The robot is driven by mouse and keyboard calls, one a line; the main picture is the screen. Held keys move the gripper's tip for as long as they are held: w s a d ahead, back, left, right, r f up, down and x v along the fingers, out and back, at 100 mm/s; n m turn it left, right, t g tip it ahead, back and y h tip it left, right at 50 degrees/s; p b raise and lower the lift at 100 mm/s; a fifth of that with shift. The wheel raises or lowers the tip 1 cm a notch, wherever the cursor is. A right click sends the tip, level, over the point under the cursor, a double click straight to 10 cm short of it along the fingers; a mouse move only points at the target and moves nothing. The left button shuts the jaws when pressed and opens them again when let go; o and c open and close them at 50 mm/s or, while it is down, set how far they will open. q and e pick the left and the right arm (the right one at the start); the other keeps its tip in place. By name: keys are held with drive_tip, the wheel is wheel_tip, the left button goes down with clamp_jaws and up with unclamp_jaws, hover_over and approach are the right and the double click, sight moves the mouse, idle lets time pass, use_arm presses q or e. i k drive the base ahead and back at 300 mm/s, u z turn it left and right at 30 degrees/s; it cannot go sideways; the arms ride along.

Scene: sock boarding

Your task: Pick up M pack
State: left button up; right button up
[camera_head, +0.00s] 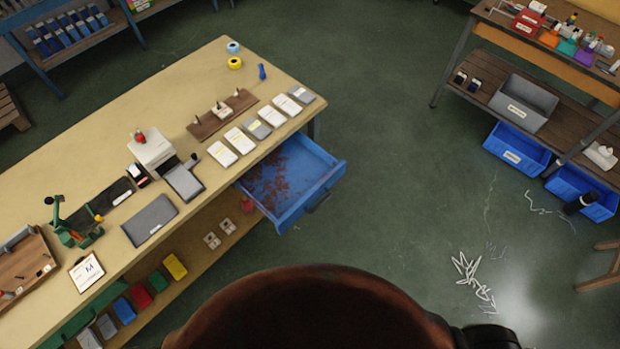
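A row of several flat packs (240,140), some white and some grey, lies along the front edge of the long tan workbench (130,95), above an open drawer. Their labels are too small to read, so I cannot tell which one is the M pack. A white card on a clipboard (87,271) at the bench's near left end shows a letter that looks like M. Neither of my grippers is in view.
The blue drawer (325,187) sticks out from the bench into the floor space. A white-and-grey device (152,152), a green clamp-like tool (76,228) and a grey flat piece (150,219) stand on the bench. Blue bins (516,150) sit at right. The middle green floor is mostly clear.

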sight(225, 114)
drive_tip(key=k, duration=0.3)
drive_tip(key=u, duration=0.9)
drive_tip(key=i, duration=1.35)
drive_tip(key=u, duration=0.75)
